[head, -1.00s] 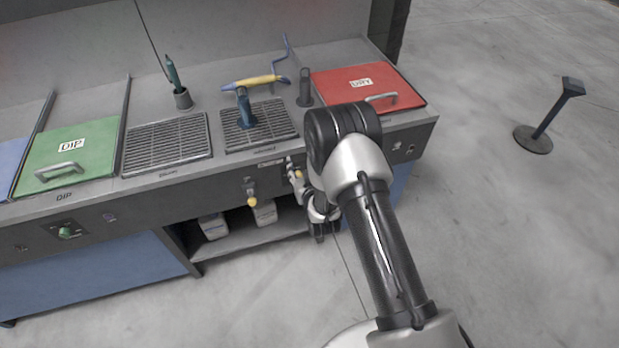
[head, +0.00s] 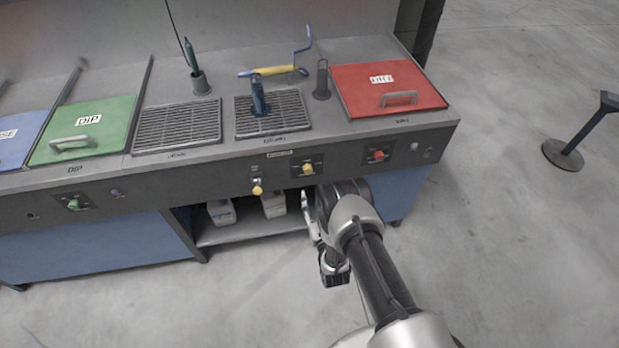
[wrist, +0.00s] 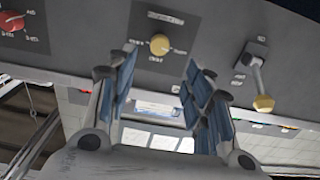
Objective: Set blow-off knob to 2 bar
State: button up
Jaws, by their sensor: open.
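A round yellow knob (head: 308,168) sits on a black plate in the bench's dark front panel; I take it for the blow-off knob, but its lettering is too small to read. In the wrist view the yellow knob (wrist: 160,44) is above and between my fingertips, seen upside down. Its setting cannot be told. My gripper (head: 310,215) is below the panel in the head view, partly hidden by my arm. In the wrist view my gripper (wrist: 160,72) has its blue-padded fingers spread apart, empty, and not around the knob.
A yellow-tipped lever (head: 257,187) hangs left of the knob, and a red knob (head: 379,155) is to its right. Below the panel, white containers (head: 222,212) stand on a shelf (head: 245,230). A post stand (head: 580,135) is on the right; the floor before the bench is clear.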

aim_at(308, 172)
jog(key=b+x, duration=0.3)
jog(key=x, duration=0.7)
jog(key=shift+w+f, duration=0.1)
jog(key=shift+w, duration=0.2)
jog(key=shift+c, duration=0.6)
jog(key=c, duration=0.9)
